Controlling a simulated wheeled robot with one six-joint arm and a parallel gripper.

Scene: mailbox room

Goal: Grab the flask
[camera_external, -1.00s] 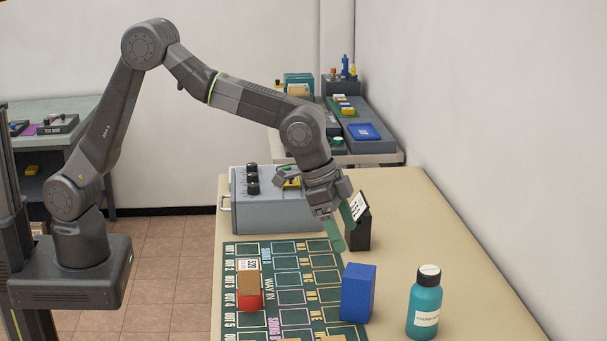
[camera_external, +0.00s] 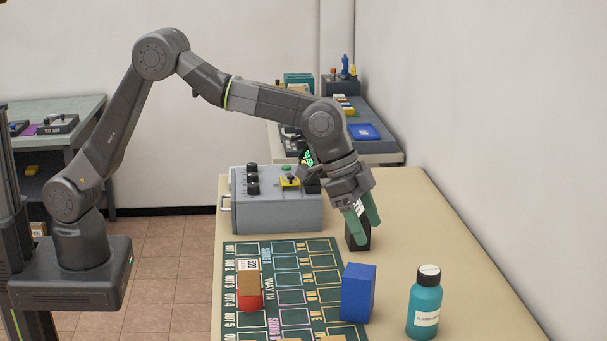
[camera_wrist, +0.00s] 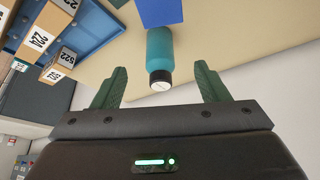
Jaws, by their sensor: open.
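The flask (camera_external: 425,308) is a teal bottle with a black cap and a white label. It stands upright at the near right of the table in the external view. In the wrist view the flask (camera_wrist: 160,52) lies ahead between the two fingers, cap toward me. My gripper (camera_external: 366,220) is open and empty, with green fingers pointing down. It is above the table by the black block, well behind the flask. In the wrist view my gripper (camera_wrist: 160,85) has its fingers wide apart, and nothing is between the tips.
A blue box (camera_external: 358,293) stands left of the flask. A black block with a white label (camera_external: 352,238) is partly hidden behind my fingers. A grey control box (camera_external: 275,210) stands farther back. A green lettered mat (camera_external: 285,262) holds a brown and red block.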

